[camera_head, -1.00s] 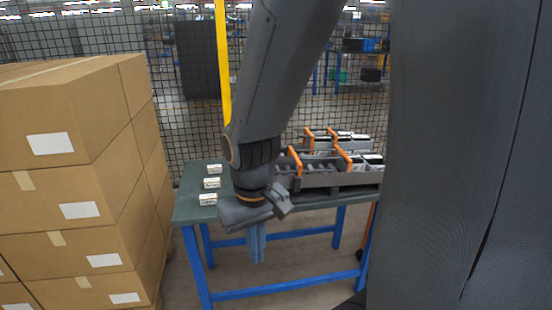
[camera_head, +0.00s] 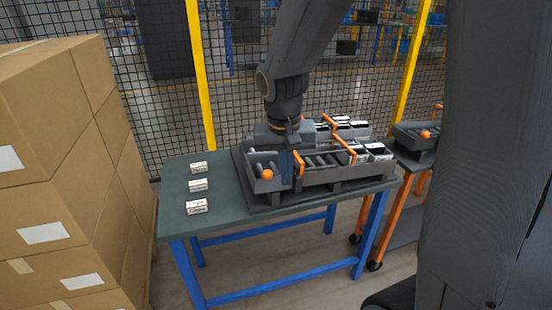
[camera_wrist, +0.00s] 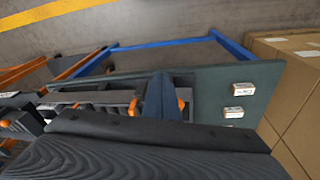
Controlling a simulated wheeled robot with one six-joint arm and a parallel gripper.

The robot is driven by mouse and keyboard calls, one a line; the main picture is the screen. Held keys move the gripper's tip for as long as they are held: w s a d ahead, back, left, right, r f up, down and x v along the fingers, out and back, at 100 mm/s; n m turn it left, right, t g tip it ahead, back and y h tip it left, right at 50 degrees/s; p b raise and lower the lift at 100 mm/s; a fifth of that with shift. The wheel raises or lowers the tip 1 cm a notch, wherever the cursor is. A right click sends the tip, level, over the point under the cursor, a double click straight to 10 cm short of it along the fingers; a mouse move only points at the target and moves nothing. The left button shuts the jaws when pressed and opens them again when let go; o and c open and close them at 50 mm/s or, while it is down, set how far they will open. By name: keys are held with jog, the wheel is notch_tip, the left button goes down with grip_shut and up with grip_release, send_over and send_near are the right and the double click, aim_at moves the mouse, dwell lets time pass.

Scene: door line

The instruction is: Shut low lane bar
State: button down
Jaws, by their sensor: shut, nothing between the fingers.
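A grey lane rack (camera_head: 330,178) stands on the green-topped table in the head view, with dark rollers and boxes in its lanes. An orange knob (camera_head: 267,174) sits at the rack's left end. I cannot tell which part is the low lane bar. My gripper (camera_head: 286,178) points down at the rack's left part, just right of the knob. It is shut and holds nothing. In the wrist view my gripper (camera_wrist: 158,98) covers part of the rack; touching or apart, I cannot tell.
Several small white boxes (camera_head: 197,186) lie along the table's (camera_head: 230,211) left side. Stacked cartons (camera_head: 62,200) stand at left. A mesh fence with yellow posts (camera_head: 201,75) runs behind. An orange-framed cart (camera_head: 405,205) stands at right, partly behind my own body.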

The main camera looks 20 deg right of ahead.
jog(key=w+r+m+t+h+p, duration=0.15)
jog(key=w+r+m, duration=0.3)
jog(key=w, duration=0.75)
jog(key=shift+n+y, duration=0.25)
jog(key=shift+n, duration=0.1)
jog(key=p+x, duration=0.1)
jog(key=x, duration=0.7)
jog(key=shift+w+d+f, duration=0.1)
jog(key=shift+w+f, duration=0.1)
jog(key=shift+s+a+f+p, duration=0.15)
jog(key=shift+s+a+p, duration=0.15)
jog(key=shift+s+a, duration=0.4)
jog(key=shift+s+a+f+p, duration=0.15)
jog(key=shift+s+a+p, duration=0.25)
jog(key=shift+s, duration=0.45)
jog(key=shift+a, duration=0.15)
